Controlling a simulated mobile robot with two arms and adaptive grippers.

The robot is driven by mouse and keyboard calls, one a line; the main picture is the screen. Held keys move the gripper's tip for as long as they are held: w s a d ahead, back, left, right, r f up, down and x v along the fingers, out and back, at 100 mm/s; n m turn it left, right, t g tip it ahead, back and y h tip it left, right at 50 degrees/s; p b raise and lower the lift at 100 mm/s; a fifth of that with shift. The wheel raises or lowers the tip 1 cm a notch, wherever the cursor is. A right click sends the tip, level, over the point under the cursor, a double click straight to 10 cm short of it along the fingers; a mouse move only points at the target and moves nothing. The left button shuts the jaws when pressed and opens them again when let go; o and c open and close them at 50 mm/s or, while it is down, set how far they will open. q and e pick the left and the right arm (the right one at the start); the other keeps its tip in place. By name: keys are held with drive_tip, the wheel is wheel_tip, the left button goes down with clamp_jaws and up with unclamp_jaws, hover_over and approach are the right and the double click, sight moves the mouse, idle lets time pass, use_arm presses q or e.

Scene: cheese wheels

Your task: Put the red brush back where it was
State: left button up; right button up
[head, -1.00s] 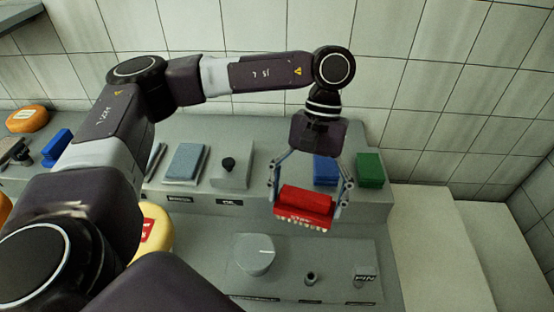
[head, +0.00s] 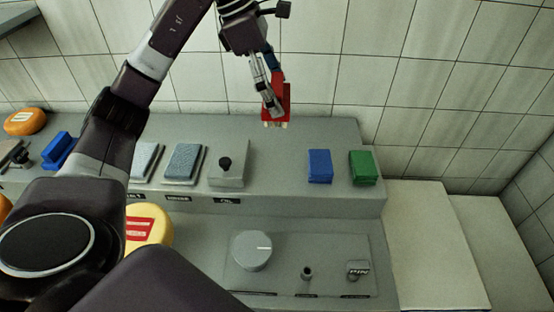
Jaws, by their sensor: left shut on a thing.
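The red brush (head: 283,101) is held in the air by my left gripper (head: 272,100), in front of the tiled wall and above the back of the grey raised shelf (head: 290,143). The brush is seen narrow side on, with its pale bristles pointing down. The fingers are shut on it. On the shelf, a blue block (head: 320,166) and a green block (head: 362,168) stand to the right. My right gripper is not in view.
Two blue-grey pads, one of them (head: 184,163), lie left of the knob box. A yellow cheese wheel (head: 146,228) sits lower left, partly behind my arm. A panel with a round dial (head: 252,250) is in front. Another blue thing (head: 58,149) and an orange wheel (head: 25,121) are far left.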

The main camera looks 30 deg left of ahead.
use_arm(q)
wheel_tip(320, 180, down, 18)
drive_tip(key=p, duration=0.3)
drive_tip(key=shift+p, duration=0.4)
drive_tip(key=shift+f, duration=0.2)
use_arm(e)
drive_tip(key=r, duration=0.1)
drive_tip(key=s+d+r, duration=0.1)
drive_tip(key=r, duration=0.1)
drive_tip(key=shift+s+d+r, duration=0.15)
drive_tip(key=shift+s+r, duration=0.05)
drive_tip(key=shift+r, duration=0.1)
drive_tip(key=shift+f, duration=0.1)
use_arm(q)
drive_tip(key=o, duration=0.7)
drive_tip(key=shift+f, duration=0.2)
drive_tip(key=shift+c, duration=0.2)
drive_tip(key=o, duration=0.3)
drive_tip(key=shift+r, duration=0.1)
drive_tip(key=shift+o, duration=0.2)
